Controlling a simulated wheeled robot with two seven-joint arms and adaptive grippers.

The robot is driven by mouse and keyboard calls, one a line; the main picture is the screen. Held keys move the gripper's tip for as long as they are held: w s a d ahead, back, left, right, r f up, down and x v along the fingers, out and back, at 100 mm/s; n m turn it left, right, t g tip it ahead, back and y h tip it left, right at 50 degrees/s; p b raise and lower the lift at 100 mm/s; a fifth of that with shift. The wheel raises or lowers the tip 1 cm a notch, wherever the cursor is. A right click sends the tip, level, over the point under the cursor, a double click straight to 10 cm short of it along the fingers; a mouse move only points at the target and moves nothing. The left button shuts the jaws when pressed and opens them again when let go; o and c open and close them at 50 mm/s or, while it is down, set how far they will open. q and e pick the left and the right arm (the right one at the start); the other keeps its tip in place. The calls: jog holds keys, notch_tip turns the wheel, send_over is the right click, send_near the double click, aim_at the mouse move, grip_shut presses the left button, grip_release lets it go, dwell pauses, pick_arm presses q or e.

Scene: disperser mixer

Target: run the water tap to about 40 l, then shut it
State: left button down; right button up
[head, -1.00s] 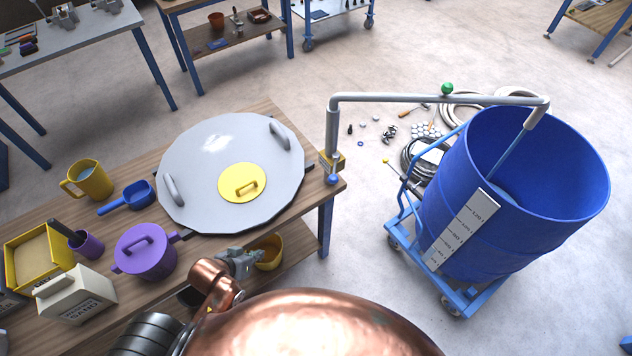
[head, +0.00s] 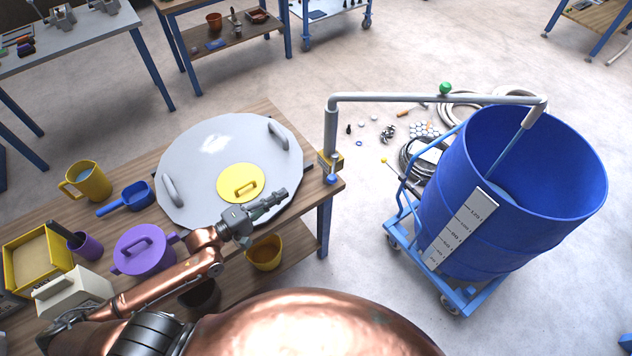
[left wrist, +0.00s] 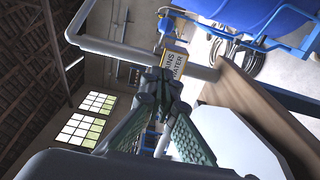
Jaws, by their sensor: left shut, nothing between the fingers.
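The water pipe (head: 430,97) rises from the table corner and reaches over the blue barrel (head: 470,220). The yellow "mains water" label (left wrist: 173,68) shows in the left wrist view. A thin blue streak (head: 508,155) runs from the spout to a pale blue patch inside the barrel. The barrel's white scale (head: 462,228) faces me; I cannot read the water level. My left gripper (head: 281,196) is shut and empty, left of the pipe's foot, apart from it.
A large grey lid (head: 215,150) with a yellow cover (head: 241,183) lies on the wooden table (head: 265,115). A purple pot (head: 145,250), blue scoop (head: 125,200) and yellow jug (head: 88,182) stand left. A yellow bucket (head: 264,254) is on the lower shelf. Hoses lie behind the barrel.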

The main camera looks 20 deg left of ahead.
pick_arm(q)
send_near(333, 168)
jog(key=shift+w+d+f+p, duration=0.15)
jog(key=shift+w+d+p, duration=0.25)
jog(key=shift+w+d, duration=0.15)
jog(key=shift+w+d+f+p, duration=0.15)
jog(key=shift+w+d+p, duration=0.2)
jog(key=shift+w+d, duration=0.15)
jog(key=shift+s+d, duration=0.1)
jog(key=shift+d+p, duration=1)
